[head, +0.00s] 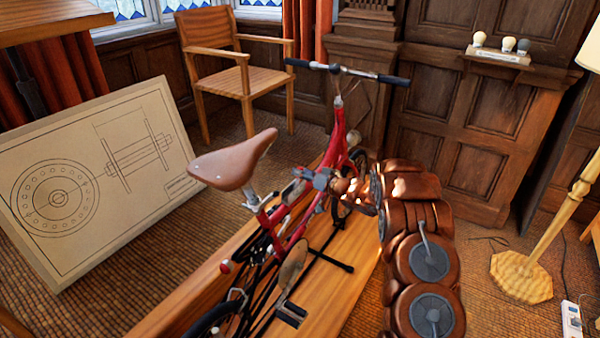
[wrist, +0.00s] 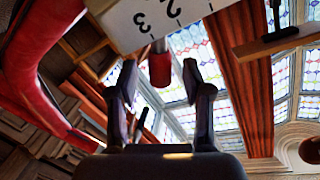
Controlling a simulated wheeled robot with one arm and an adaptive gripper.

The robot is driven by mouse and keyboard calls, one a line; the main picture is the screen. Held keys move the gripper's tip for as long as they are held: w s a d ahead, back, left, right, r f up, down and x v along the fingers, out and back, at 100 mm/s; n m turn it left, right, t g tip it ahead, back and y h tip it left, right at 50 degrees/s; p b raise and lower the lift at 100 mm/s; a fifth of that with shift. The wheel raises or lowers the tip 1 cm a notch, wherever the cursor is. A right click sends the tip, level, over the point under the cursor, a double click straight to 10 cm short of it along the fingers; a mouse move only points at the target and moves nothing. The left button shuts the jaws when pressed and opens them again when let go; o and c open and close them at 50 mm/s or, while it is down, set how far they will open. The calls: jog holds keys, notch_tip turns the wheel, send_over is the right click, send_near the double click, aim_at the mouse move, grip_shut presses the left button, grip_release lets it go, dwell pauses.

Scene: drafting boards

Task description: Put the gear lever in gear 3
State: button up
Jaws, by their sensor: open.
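The gear lever shows in the wrist view as a red grip (wrist: 160,70) below the edge of a white gear plate (wrist: 118,22). The figures 2 and 3 and tick marks are readable on the plate; I cannot tell exactly which mark the lever is at. My gripper (wrist: 160,84) is open, with one dark finger on each side of the red grip, apart from it. In the head view my gripper (head: 318,180) is beside the red frame of the bicycle (head: 338,135); the lever cannot be made out there.
The bicycle's brown saddle (head: 235,160) and handlebar (head: 347,70) stand near my arm. A red frame tube (wrist: 30,75) runs close at the left of the wrist view. A drawing board (head: 95,175) leans at left, with a wooden chair (head: 240,75) behind.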

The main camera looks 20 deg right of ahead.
jog(key=v, duration=1)
jog(key=shift+s, duration=0.25)
jog(key=d+r+m+g+h, duration=0.1)
jog(key=d+r+g+h, duration=0.1)
jog(key=d+r+h, duration=0.4)
jog(key=s+a+r+m+g+h, duration=0.1)
jog(key=s+a+r+g+h, duration=0.2)
jog(key=s+r+h, duration=0.35)
jog(key=s+a+g+y, duration=0.1)
jog(key=s+a+g, duration=0.3)
jog(key=s, duration=1.1)
jog(key=s+a+n+g+y, duration=0.1)
jog(key=s+a+g, duration=0.3)
jog(key=s+a, duration=0.7)
jog(key=s+a+n+g+y, duration=0.1)
jog(key=s+a, duration=0.6)
jog(key=s, duration=1.3)
jog(key=g+y, duration=0.1)
jog(key=g, duration=0.1)
jog(key=shift+s+f+g, duration=0.3)
jog(key=shift+f+g, duration=0.05)
jog(key=shift+g, duration=0.05)
